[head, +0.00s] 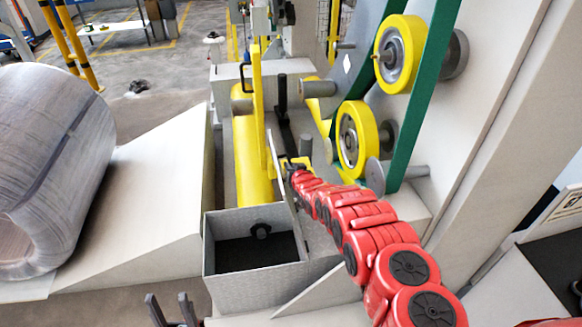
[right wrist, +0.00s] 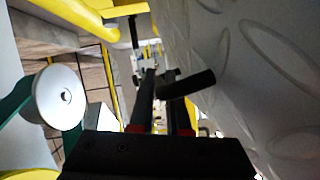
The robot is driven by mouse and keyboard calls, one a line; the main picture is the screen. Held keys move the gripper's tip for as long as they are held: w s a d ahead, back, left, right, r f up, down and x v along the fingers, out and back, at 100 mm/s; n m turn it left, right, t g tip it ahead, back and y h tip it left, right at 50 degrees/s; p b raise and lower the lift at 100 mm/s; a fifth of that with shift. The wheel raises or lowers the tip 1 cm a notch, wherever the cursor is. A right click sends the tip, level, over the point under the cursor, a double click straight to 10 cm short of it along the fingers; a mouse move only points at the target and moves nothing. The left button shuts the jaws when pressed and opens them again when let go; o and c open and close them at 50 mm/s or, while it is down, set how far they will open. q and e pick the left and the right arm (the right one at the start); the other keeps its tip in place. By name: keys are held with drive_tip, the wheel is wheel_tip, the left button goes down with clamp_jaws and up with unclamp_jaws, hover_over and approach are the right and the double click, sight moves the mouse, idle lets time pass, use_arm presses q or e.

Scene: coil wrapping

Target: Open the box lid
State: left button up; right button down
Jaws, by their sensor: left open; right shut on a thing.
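The grey metal box (head: 247,286) stands at the lower middle of the head view with its top open and its dark inside showing. A small black part (head: 261,231) shows inside it. The lid (head: 283,185) stands up nearly edge-on along the box's right side. In the right wrist view the lid (right wrist: 245,65) is a grey plate with raised oval tread marks. My right gripper (head: 292,167) is at the lid's upper part, shut on its black handle (right wrist: 193,84). My left gripper (head: 171,306) is open and empty, low in front of the box.
A large wrapped coil (head: 52,150) lies on the left beside a pale sloped plate (head: 150,200). A yellow roller (head: 252,160) lies behind the box. Yellow wheels (head: 358,138) and green belts (head: 420,95) stand close to my right arm. A white disc (right wrist: 60,97) shows in the wrist view.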

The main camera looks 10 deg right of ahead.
drive_tip(key=shift+f, duration=0.15)
drive_tip(key=c, duration=1.2)
unclamp_jaws()
drive_tip(key=shift+o, duration=0.2)
drive_tip(key=shift+s+a, duration=0.1)
drive_tip(key=shift+s+r+p, duration=0.5)
drive_tip(key=shift+s+r, duration=0.05)
drive_tip(key=shift+s, duration=0.15)
drive_tip(key=p+v, duration=1.5)
drive_tip(key=p, duration=0.4)
drive_tip(key=shift+s+d, duration=0.25)
drive_tip(key=shift+s, duration=0.1)
drive_tip(key=shift+w+f, duration=0.1)
